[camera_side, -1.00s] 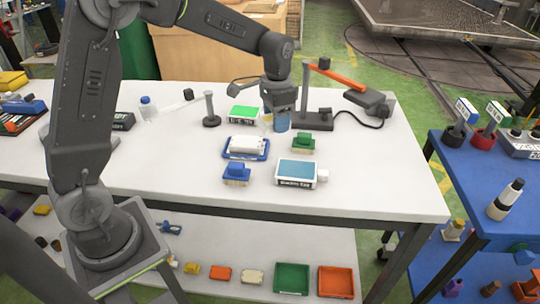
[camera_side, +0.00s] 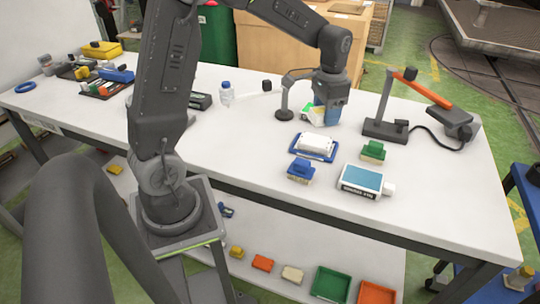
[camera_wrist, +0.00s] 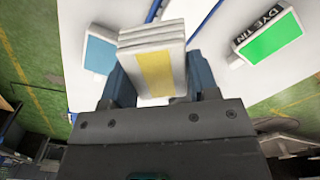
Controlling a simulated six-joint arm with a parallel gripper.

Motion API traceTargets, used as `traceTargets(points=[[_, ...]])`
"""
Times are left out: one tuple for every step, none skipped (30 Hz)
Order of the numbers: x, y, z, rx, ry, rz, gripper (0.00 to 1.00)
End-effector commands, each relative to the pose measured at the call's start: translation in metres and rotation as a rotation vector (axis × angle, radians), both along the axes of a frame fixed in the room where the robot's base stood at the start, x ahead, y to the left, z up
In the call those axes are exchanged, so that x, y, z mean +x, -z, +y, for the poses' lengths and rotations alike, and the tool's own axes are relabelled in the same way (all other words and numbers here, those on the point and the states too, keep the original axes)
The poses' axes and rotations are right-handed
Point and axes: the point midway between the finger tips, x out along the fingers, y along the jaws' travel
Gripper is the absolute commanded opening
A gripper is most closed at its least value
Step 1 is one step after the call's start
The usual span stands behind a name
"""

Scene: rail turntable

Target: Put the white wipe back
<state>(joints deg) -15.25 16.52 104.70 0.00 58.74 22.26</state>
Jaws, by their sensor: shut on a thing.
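My gripper (camera_side: 326,120) is shut on a folded white wipe with a yellow band. In the wrist view the white wipe (camera_wrist: 152,62) sits between the two blue fingers of my gripper (camera_wrist: 155,95). In the side view only a small pale part of it shows at the left of the fingers, above the table. A blue tray (camera_side: 331,157) holding a white folded stack (camera_side: 315,144) lies just in front of my gripper.
A green-topped dye tin (camera_wrist: 268,38) is close behind my gripper. A teal-topped tin (camera_side: 362,180), a green block (camera_side: 373,151) and a blue block (camera_side: 301,171) stand in front. A stand with an orange arm (camera_side: 386,128) is at right, a small grey stand (camera_side: 284,112) at left.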

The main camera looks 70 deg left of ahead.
Motion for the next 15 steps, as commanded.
traceTargets(points=[[-0.017, -0.003, 0.023, 0.001, -0.074, -0.001, 0.36], [-0.028, -0.003, 0.034, 0.0, -0.116, 0.0, 0.36], [-0.043, -0.004, 0.049, 0.001, -0.176, -0.001, 0.36], [-0.055, -0.004, 0.06, 0.001, -0.221, -0.001, 0.36], [-0.067, -0.004, 0.069, 0.001, -0.265, -0.001, 0.36], [-0.084, -0.004, 0.081, 0.001, -0.324, -0.001, 0.36], [-0.097, -0.004, 0.088, 0.001, -0.368, -0.001, 0.36], [-0.109, -0.003, 0.095, 0.001, -0.413, -0.001, 0.36], [-0.127, -0.002, 0.103, 0.001, -0.473, -0.001, 0.36], [-0.139, -0.001, 0.108, 0.001, -0.515, -0.001, 0.36], [-0.151, 0.0, 0.112, 0.0, -0.556, -0.001, 0.36], [-0.167, 0.002, 0.116, 0.0, -0.61, -0.001, 0.36], [-0.178, 0.003, 0.119, 0.0, -0.649, -0.001, 0.36], [-0.188, 0.004, 0.12, 0.0, -0.685, -0.001, 0.36], [-0.2, 0.006, 0.122, 0.0, -0.729, -0.001, 0.36]])
